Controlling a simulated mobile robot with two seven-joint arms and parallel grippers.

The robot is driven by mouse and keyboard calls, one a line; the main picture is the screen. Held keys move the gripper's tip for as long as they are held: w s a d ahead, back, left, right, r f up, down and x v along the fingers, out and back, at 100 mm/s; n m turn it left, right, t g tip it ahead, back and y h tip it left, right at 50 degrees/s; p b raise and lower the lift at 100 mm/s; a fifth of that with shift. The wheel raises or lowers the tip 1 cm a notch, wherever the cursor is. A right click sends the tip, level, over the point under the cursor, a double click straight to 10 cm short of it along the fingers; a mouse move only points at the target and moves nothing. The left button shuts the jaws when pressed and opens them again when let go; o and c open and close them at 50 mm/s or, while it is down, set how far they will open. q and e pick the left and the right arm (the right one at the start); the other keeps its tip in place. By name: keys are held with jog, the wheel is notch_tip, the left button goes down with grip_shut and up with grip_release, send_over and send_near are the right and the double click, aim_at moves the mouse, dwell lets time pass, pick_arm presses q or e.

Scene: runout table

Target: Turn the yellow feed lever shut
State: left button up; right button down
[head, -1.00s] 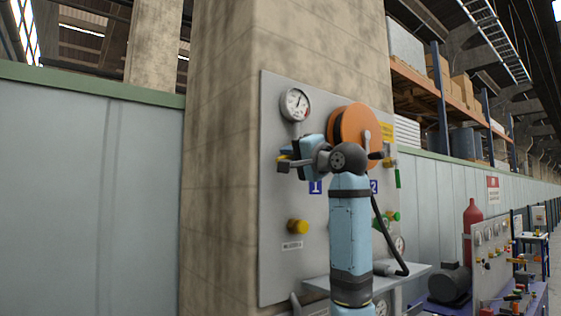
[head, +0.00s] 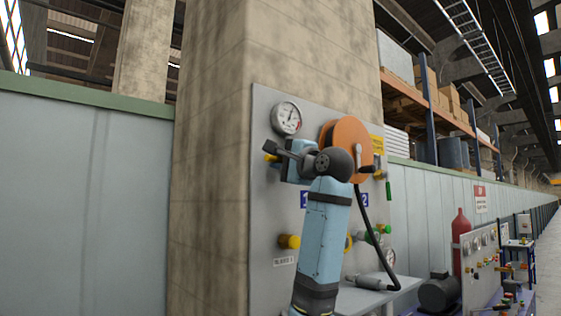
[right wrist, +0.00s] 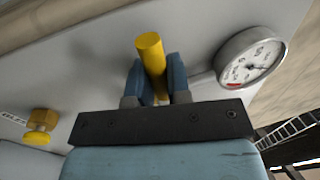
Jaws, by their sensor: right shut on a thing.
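The yellow feed lever (right wrist: 149,45) is a short round yellow bar in the right wrist view, standing between the two blue fingers of my right gripper (right wrist: 155,66). The gripper is shut on it, and the lever's end sticks out past the fingertips. In the head view my right gripper (head: 286,160) is at the upper left of the grey panel (head: 266,210), below the gauge. Only a small yellow piece of the lever (head: 270,157) shows there; the rest is hidden behind the gripper. My left gripper is not in view.
A white round gauge (head: 286,118) is just above the gripper, close to one finger in the right wrist view (right wrist: 250,60). An orange hose reel (head: 346,140) is beside my wrist. A yellow knob (head: 288,241) is lower down. A grey shelf (head: 400,290) juts out below.

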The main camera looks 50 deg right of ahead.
jog(key=c, duration=1.1)
grip_release()
jog(key=shift+b+v, duration=2.05)
jog(key=shift+v, duration=4.9)
jog(key=shift+w, duration=0.15)
